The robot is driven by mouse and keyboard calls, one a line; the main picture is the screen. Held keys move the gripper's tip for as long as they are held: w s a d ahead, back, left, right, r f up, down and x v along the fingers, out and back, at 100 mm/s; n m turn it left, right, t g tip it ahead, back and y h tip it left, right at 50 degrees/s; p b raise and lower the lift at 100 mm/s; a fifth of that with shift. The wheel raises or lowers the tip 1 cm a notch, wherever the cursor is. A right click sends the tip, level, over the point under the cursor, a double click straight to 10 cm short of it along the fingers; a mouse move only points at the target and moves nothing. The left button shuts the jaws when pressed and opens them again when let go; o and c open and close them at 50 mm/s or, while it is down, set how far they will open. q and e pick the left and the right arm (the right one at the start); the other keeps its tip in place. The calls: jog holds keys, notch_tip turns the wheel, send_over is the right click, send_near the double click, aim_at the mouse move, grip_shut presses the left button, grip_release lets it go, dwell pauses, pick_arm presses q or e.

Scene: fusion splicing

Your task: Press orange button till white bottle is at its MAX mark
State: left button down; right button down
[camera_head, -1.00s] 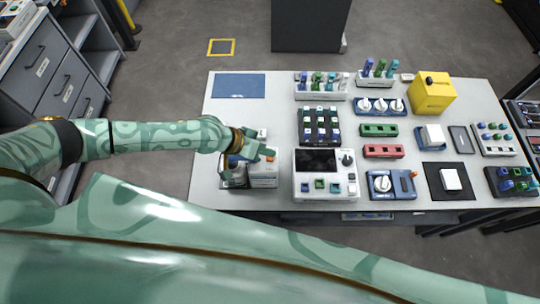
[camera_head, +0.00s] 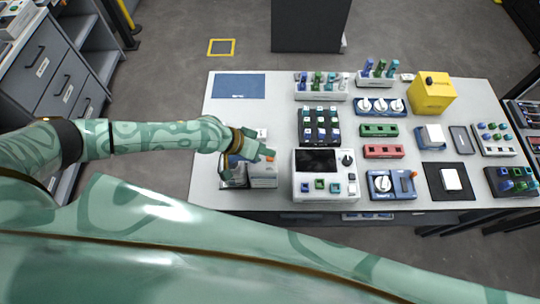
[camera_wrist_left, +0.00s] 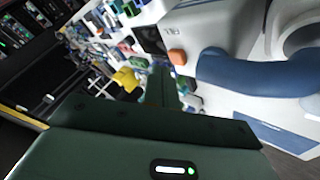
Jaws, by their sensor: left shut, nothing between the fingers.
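My left gripper (camera_head: 266,154) is shut and empty above the white dispenser box (camera_head: 263,178) at the table's near left. In the left wrist view the shut fingers (camera_wrist_left: 163,84) point toward an orange button (camera_wrist_left: 177,57) on the dispenser's white face. The fingertips appear close to the button, but I cannot tell whether they touch it. A thick blue curved part (camera_wrist_left: 255,73) lies to the right of the button. I cannot make out the white bottle or its MAX mark clearly. My right gripper is in neither view.
A white splicer with a dark screen (camera_head: 316,161) stands just right of the dispenser. A blue mat (camera_head: 239,86) lies at the back left, with clear table (camera_head: 230,112) in front. A yellow box (camera_head: 432,93) stands at the back right.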

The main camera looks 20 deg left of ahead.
pick_arm(q)
jog(key=shift+f, duration=0.15)
jog(key=shift+f+b, duration=0.3)
jog(key=shift+b, duration=0.1)
jog(key=shift+f+b, duration=0.4)
jog(key=shift+f, duration=0.05)
dwell(0.8)
jog(key=shift+r, duration=0.1)
jog(key=shift+r+p, duration=0.8)
notch_tip(320, 180, up, 5)
jog(key=p, duration=0.4)
dwell(0.4)
